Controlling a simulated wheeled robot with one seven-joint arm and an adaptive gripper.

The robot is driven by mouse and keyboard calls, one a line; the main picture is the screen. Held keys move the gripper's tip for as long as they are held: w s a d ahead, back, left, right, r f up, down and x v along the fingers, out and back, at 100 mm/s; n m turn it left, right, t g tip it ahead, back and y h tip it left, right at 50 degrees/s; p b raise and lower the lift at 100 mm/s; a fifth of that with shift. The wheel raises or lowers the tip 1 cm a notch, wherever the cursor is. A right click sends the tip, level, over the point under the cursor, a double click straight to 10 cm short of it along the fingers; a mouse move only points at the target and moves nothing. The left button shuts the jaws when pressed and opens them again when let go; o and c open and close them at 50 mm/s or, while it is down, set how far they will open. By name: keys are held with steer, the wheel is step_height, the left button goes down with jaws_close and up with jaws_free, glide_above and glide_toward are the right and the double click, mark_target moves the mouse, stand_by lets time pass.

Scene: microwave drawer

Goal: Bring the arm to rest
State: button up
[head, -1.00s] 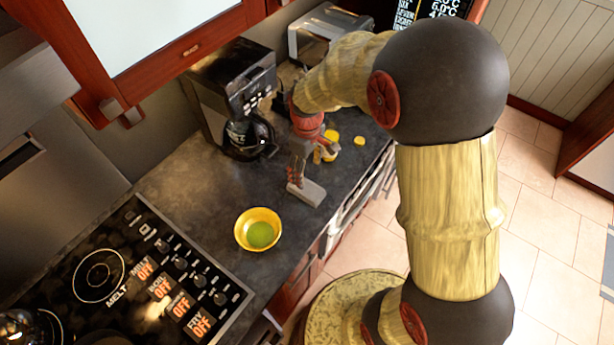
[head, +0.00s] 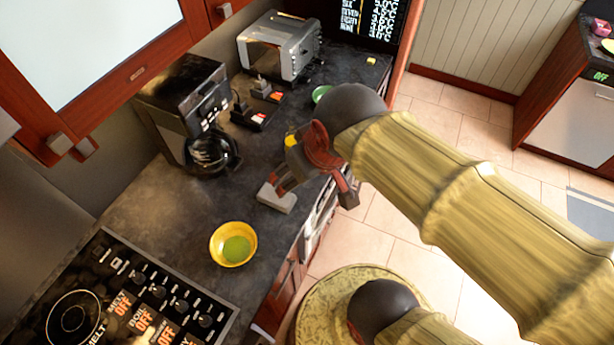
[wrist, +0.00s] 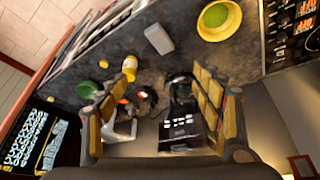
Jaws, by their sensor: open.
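My gripper (head: 316,186) is open, with its fingers apart above the right edge of the dark counter (head: 150,210). It also shows in the wrist view (wrist: 158,95), with nothing held between the fingers. My arm reaches in from the lower right of the head view and bends at a dark joint just behind the gripper. A grey block (head: 278,198) lies on the counter below and left of the gripper; the gripper partly overlaps it in the head view.
A yellow bowl (head: 218,255) with green inside stands near the stove (head: 190,300). A coffee maker (head: 185,100), toaster oven (head: 280,47) and green dish (head: 320,93) stand farther back. A yellow-topped jar (wrist: 129,66) is on the counter. Tiled floor (head: 480,125) lies open at right.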

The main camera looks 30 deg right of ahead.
steer(key=shift+s+r+m+t, duration=0.15)
steer(key=shift+s, duration=0.4)
steer(key=shift+s+r+m+t, duration=0.15)
steer(key=shift+s, duration=0.35)
step_height(320, 180, down, 8)
steer(key=b, duration=0.8)
steer(key=shift+f, duration=0.15)
